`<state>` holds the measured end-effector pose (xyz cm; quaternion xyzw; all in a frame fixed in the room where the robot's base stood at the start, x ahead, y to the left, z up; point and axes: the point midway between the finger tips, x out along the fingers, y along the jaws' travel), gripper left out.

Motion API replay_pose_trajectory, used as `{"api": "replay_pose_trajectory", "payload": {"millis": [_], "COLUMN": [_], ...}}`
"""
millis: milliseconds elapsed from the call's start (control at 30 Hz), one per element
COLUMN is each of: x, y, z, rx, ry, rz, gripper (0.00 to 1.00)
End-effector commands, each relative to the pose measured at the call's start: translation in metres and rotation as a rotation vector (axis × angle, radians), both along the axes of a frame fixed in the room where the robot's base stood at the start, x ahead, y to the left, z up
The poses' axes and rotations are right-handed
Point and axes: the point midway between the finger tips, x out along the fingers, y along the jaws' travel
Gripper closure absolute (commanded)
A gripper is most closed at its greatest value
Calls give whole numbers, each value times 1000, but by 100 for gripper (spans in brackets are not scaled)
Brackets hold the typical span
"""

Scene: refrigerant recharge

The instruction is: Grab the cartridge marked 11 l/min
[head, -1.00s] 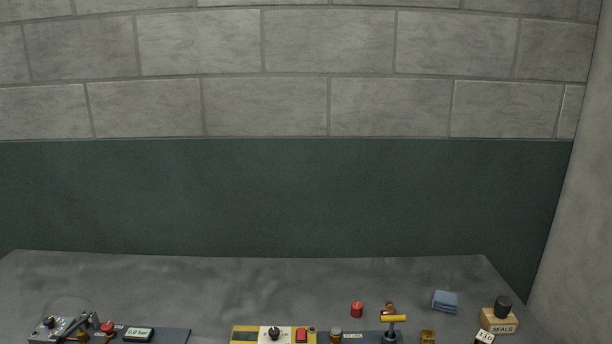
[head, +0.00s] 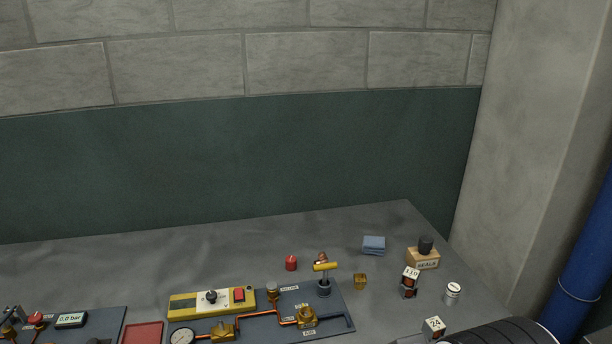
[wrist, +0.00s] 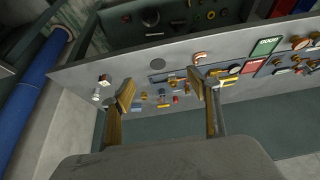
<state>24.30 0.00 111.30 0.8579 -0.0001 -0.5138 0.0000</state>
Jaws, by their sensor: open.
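No label reading 11 l/min can be made out in either view. In the head view, a dark and copper-coloured piece with a white number tag, perhaps 110 or 130 (head: 410,284), stands at the right of the bench. A piece tagged 24 (head: 434,325) stands nearer, partly cut off by a dark ribbed shape. A small white cylinder (head: 453,292) with a dark band stands to their right. My gripper (wrist: 162,82) shows in the wrist view with its two fingers wide apart and nothing between them. It is above the bench, apart from these pieces.
A blue-grey panel (head: 338,305) carries copper pipes, brass fittings and a yellow-handled valve. A yellow device (head: 190,303), a red cap (head: 291,263), a brass block (head: 360,281), a folded blue cloth (head: 374,245) and a SEALS box (head: 422,258) are nearby. A blue pipe (head: 590,250) stands right.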

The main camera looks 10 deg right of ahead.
Motion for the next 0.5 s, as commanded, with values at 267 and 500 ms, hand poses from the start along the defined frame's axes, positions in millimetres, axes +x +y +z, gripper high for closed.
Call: {"api": "replay_pose_trajectory", "payload": {"millis": [267, 500], "x": [0, 5], "y": [0, -2], "z": [0, 0], "rx": [0, -2], "ry": [0, -5], "rz": [0, -8], "gripper": [55, 55]}}
